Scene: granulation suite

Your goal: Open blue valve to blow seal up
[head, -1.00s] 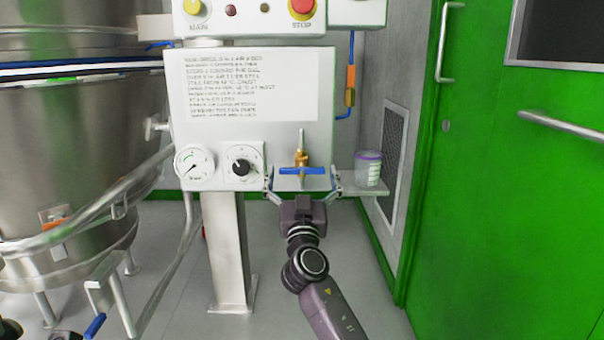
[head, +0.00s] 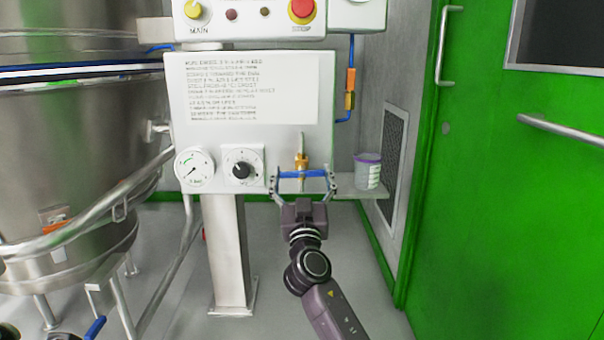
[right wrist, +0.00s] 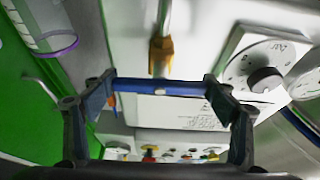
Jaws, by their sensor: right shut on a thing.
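The blue valve handle (head: 302,174) is a horizontal bar on a brass valve body (head: 302,160), low on the right of the white panel. It also shows in the right wrist view (right wrist: 160,87), level across the picture. My right gripper (head: 303,184) reaches up to it from below. Its two fingers are shut on the two ends of the bar, one at each end, as the right wrist view (right wrist: 162,92) shows. A pressure gauge (head: 194,167) and a black selector knob (head: 241,170) sit left of the valve.
A small shelf (head: 346,194) right of the valve holds a clear cup with a purple rim (head: 368,170). A large steel vessel (head: 70,160) with pipes stands at left. A green door (head: 500,200) is at right. A red stop button (head: 302,10) is above the panel.

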